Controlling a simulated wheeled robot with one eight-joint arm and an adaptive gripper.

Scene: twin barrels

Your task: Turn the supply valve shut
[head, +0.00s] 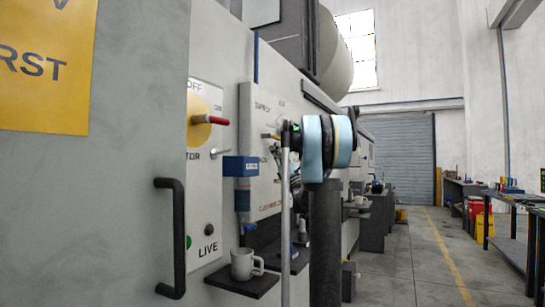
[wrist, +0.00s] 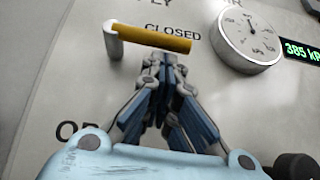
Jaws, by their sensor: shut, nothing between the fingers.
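The supply valve's yellow lever (wrist: 150,38) sits on a pale pivot at its left end. It lies nearly level and points right, its free end just below the word CLOSED. Part of an OP... label shows at the lower left. My gripper (wrist: 164,68) is shut and empty, its fingertips just below the lever in the picture; I cannot tell whether they touch it.
A round gauge (wrist: 249,38) and a green display (wrist: 301,50) reading 385 kPa are right of the lever.

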